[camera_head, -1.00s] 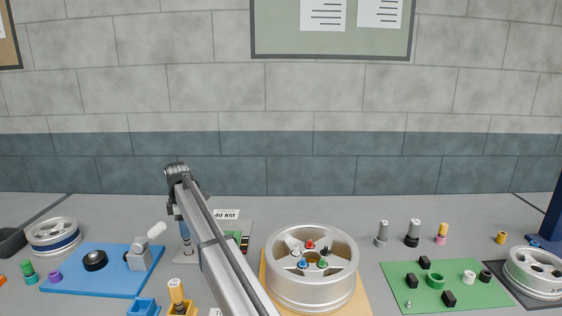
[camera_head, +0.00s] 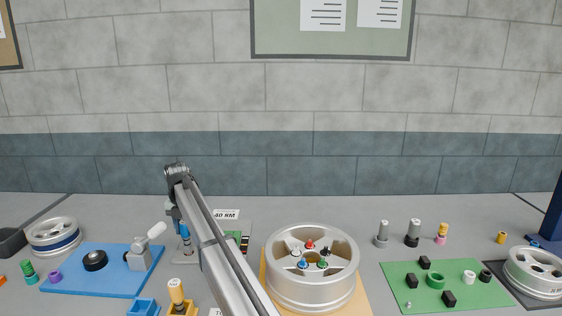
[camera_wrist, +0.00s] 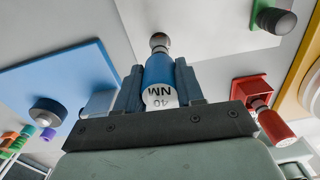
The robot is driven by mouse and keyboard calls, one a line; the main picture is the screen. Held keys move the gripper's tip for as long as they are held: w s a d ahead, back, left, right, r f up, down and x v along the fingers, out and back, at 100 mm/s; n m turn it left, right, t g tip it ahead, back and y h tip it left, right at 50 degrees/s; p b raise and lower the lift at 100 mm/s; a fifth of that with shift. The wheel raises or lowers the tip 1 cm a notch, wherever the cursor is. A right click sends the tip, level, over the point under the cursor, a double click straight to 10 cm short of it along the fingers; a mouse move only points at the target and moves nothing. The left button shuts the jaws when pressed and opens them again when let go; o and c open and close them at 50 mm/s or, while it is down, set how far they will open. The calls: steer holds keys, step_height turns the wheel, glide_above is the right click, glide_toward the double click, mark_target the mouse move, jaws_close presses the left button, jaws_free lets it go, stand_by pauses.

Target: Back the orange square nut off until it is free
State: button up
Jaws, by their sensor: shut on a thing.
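My gripper (camera_wrist: 158,70) is shut on a blue tool (camera_wrist: 159,82) in the wrist view. Its white end face reads "40 NM" upside down, and a grey metal tip shows at its far end. In the head view my gripper (camera_head: 183,232) is at the left of the bench, mostly behind my arm. I cannot make out an orange square nut in either view.
A blue mat (camera_head: 75,283) is at left, a green mat (camera_head: 395,271) at right. Several upright tools stand behind the green mat.

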steer(key=o, duration=0.7)
steer(key=shift+n, duration=0.6)
steer(key=o, duration=0.5)
steer(key=shift+o, duration=0.2)
steer(key=shift+r, duration=0.1)
